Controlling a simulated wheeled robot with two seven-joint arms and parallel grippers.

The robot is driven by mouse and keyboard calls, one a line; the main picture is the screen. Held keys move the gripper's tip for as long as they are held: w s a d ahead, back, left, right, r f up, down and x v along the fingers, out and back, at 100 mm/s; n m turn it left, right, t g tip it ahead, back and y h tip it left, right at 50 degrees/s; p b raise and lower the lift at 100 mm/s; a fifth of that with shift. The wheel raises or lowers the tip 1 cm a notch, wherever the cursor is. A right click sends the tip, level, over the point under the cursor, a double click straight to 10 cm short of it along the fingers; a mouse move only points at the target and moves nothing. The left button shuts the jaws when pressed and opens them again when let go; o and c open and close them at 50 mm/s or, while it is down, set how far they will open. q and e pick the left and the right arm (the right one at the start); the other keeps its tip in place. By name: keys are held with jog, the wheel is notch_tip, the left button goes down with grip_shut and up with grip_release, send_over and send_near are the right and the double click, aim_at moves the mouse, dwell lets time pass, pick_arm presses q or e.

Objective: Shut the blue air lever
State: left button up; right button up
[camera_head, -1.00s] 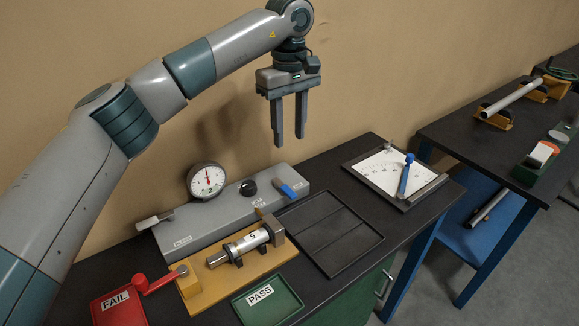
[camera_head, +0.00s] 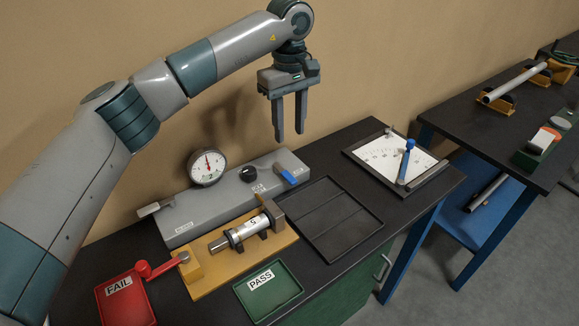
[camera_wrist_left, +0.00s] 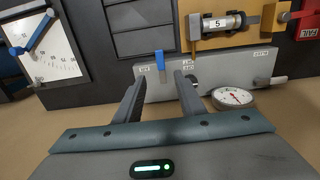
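The blue air lever (camera_head: 287,175) sits near the right end of a grey panel (camera_head: 215,208) on the black bench. It also shows in the left wrist view (camera_wrist_left: 160,60), where it lies between and just beyond my fingertips. My left gripper (camera_head: 289,134) is open and empty, fingers pointing down, above the panel near the lever. Its two fingers show apart in the wrist view (camera_wrist_left: 159,76). I see no contact with the lever. My right gripper is not in view.
A round gauge (camera_head: 207,167) and a black knob (camera_head: 247,174) stand left of the lever. In front are a wooden fixture (camera_head: 215,273) holding a metal cylinder (camera_head: 243,232), a red FAIL tray (camera_head: 126,303), a green PASS tray (camera_head: 267,297) and an empty dark tray (camera_head: 345,243). A chart board (camera_head: 385,165) is right.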

aim_at(289, 177)
pick_arm(q)
notch_tip(289, 177, down, 12)
jog(key=p, duration=0.5)
jog(key=shift+f, duration=0.25)
jog(key=shift+f+p, duration=0.35)
jog(key=shift+f, duration=0.35)
grip_shut()
